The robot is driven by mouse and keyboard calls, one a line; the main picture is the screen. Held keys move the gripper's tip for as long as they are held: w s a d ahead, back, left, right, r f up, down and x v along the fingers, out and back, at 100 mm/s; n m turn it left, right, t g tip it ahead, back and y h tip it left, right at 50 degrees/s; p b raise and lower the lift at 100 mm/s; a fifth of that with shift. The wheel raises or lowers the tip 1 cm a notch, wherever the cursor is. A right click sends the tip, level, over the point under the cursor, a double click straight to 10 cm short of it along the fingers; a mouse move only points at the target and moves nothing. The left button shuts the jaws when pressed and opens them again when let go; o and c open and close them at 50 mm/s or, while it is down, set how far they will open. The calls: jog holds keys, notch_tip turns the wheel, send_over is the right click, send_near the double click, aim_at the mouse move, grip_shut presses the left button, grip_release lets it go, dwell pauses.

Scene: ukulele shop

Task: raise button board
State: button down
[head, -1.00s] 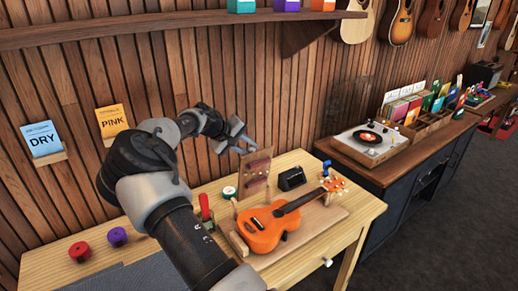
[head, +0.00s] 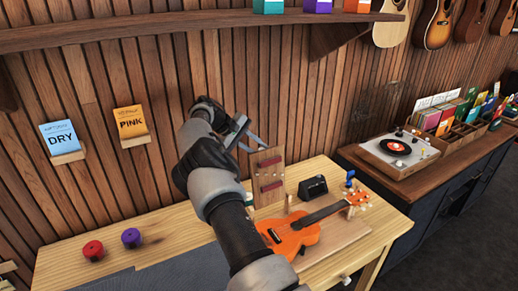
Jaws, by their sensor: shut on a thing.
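The fingertips are small in this view. I cannot tell whether the board's lower edge touches the table, as my arm covers part of that area.
An orange ukulele (head: 287,240) lies in front on a wooden support. A small black box (head: 313,188) stands right of the board. Red (head: 93,250) and purple (head: 131,237) spools sit at left. A record player (head: 398,152) is on the dark cabinet. A shelf (head: 200,27) runs above.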

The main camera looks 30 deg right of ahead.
jog(key=shift+s+d, duration=0.1)
jog(key=shift+d, duration=0.05)
jog(key=c, duration=1.5)
grip_release()
jog(key=shift+o, duration=0.2)
jog(key=v, duration=0.7)
jog(key=shift+a+r, duration=0.2)
jog(key=shift+a, duration=0.05)
jog(key=shift+r+b, duration=0.1)
jog(key=shift+b, duration=0.2)
